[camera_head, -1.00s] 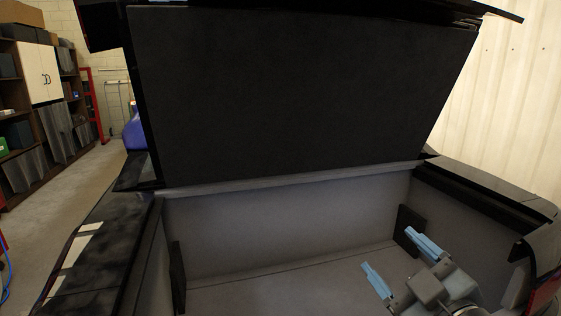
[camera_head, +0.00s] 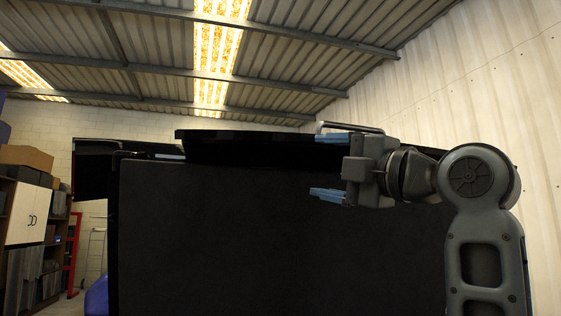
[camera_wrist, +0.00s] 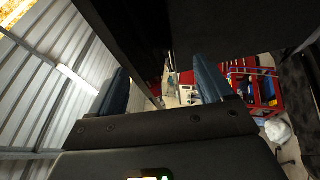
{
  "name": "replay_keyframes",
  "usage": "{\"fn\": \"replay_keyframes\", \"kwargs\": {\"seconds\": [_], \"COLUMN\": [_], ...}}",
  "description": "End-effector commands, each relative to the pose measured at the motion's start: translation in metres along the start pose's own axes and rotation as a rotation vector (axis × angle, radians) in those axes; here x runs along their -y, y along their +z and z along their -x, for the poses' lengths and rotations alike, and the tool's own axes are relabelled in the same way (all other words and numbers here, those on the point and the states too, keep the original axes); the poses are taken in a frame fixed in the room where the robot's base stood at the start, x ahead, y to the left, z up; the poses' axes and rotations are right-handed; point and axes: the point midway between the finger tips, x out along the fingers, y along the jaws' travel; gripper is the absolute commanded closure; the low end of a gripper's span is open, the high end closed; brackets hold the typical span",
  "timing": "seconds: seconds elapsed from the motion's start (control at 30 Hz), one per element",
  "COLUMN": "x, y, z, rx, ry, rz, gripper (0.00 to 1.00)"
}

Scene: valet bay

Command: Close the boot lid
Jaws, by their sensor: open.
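The boot lid (camera_head: 270,245) stands raised, its dark inner panel filling the lower middle of the head view. Its black upper edge (camera_head: 250,148) runs across below the ceiling. My gripper (camera_head: 328,166) is open, with its blue fingers one above the other in front of the lid's upper right part. In the wrist view my gripper (camera_wrist: 162,85) has its fingers spread, and a dark edge of the lid (camera_wrist: 128,35) passes between or beyond them. I cannot tell whether a finger touches it. A thin metal bar (camera_head: 347,126) shows just above the upper finger.
A pale corrugated wall (camera_head: 480,90) stands close on the right. Shelving with a white cabinet (camera_head: 26,212) and a red frame (camera_head: 73,250) stand at the left. A red tool trolley (camera_wrist: 262,90) shows in the wrist view. Ceiling beams run overhead.

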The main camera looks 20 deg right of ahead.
Motion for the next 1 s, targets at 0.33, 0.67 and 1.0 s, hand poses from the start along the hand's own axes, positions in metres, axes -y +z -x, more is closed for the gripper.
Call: {"fn": "replay_keyframes", "kwargs": {"seconds": [0.33,0.67,1.0], "x": [-0.029,-0.029,-0.027], "y": [-0.005,-0.006,-0.005], "z": [-0.011,-0.06,-0.077], "rx": [-0.024,-0.024,-0.021], "ry": [0.009,0.009,0.009], "rz": [0.081,0.078,0.079], "gripper": [0.19,0.19,0.19]}}
